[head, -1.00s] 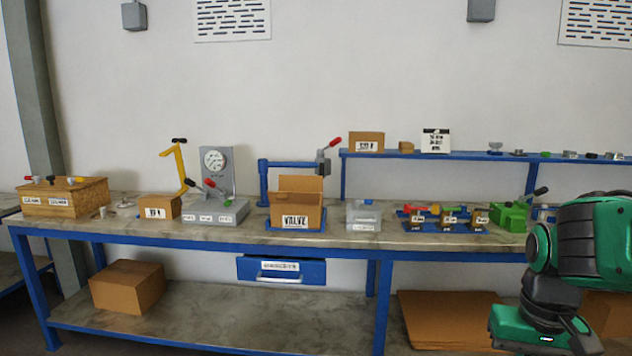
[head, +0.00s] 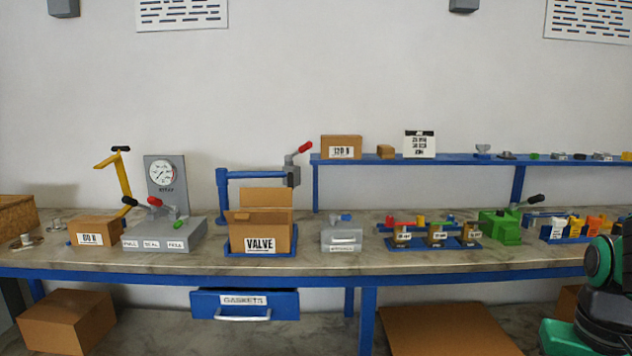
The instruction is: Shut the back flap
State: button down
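The open cardboard box labelled VALVE (head: 261,245) sits in a blue tray (head: 229,254) on the workbench, left of the picture's middle. Its back flap (head: 266,197) stands upright at the rear edge. A small side flap (head: 237,216) shows at the left of the opening. The box's inside is mostly hidden from this angle. My arm shows at the lower right edge, well apart from the box. My gripper's fingers are not visible in the head view.
A blue-framed press with a red handle (head: 305,147) stands behind the box. A gauge stand (head: 165,187) is to its left, a grey case (head: 342,236) to its right. The gaskets drawer (head: 245,304) sticks out under the bench (head: 300,264). Bare benchtop lies around the tray.

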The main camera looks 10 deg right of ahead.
aim_at(250, 196)
jog(key=i, duration=1.15)
jog(key=u, duration=0.65)
jog(key=i, duration=0.55)
jog(key=u, duration=0.3)
